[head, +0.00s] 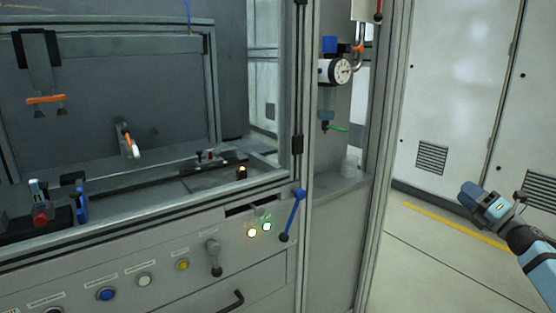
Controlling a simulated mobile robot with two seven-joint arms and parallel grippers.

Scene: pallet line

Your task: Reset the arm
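My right arm comes in from the lower right, with my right gripper (474,198) in front of the white cabinets. The gripper is apart from the machine and touches nothing that I can see. Its fingers are too small and turned away to tell whether they are open or shut. My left gripper is not in view. Inside the machine cell, a dark hanging arm with an orange bar (46,99) and small cups is at the upper left. A blue lever (293,214) with a black knob sits at the panel's right end.
The machine's front panel holds a grey lever (213,258), a blue button (106,294), a white button (144,280), a yellow button (182,265) and two lit lamps. A pressure gauge (341,71) hangs behind the frame post. Floor (410,265) right of the machine is clear.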

